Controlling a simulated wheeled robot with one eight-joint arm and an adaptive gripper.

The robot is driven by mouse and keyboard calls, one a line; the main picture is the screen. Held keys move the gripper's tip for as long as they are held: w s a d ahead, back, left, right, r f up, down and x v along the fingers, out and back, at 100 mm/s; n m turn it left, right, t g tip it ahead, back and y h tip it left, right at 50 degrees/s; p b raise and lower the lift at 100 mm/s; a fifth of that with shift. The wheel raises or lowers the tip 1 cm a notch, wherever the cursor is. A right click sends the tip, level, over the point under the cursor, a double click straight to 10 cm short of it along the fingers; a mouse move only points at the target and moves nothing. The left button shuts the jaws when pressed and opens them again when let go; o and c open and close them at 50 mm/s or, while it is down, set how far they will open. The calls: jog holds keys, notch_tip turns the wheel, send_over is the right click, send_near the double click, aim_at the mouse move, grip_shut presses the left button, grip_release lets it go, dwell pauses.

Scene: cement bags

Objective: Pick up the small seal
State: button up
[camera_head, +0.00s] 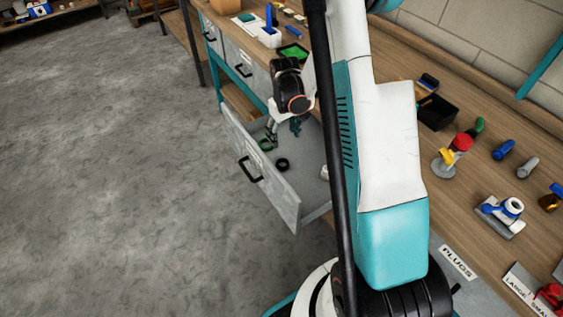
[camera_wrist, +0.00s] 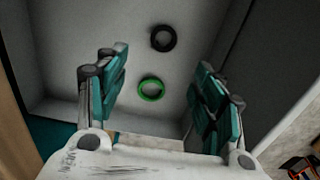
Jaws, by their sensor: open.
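Two ring-shaped seals lie flat and apart on the floor of an open grey drawer (camera_head: 309,150). The green ring (camera_wrist: 152,89) is nearer my gripper's base in the wrist view, and the black ring (camera_wrist: 163,38) is farther up. In the head view the green ring (camera_head: 266,145) lies nearer the drawer front than the centre, with the black ring (camera_head: 282,164) to its lower right. They look close in size; I cannot tell which is the small one. My gripper (camera_wrist: 160,72) is open and empty above the drawer, its teal-padded fingers on either side of the green ring's position.
The drawer front (camera_head: 262,172) and side walls surround the rings. The wooden workbench (camera_head: 397,69) above holds a black tray (camera_head: 437,112), a green tray (camera_head: 293,53), coloured plugs and fittings, and a PLUGS label (camera_head: 457,262). The floor (camera_head: 120,180) at left is clear.

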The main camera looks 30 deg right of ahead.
jog(key=b, duration=0.3)
send_over(282, 165)
jog(key=f, duration=0.9)
jog(key=shift+d, duration=0.4)
jog(key=shift+s+a+f+b, duration=0.1)
jog(key=shift+a+f+b, duration=0.1)
jog(key=shift+f+b, duration=0.9)
jog(key=shift+s+a+f+b, duration=0.15)
jog(key=shift+f+b, duration=0.3)
jog(key=shift+f, duration=1.1)
jog(key=shift+w+r, duration=0.1)
jog(key=shift+c, duration=0.4)
jog(key=c, duration=0.7)
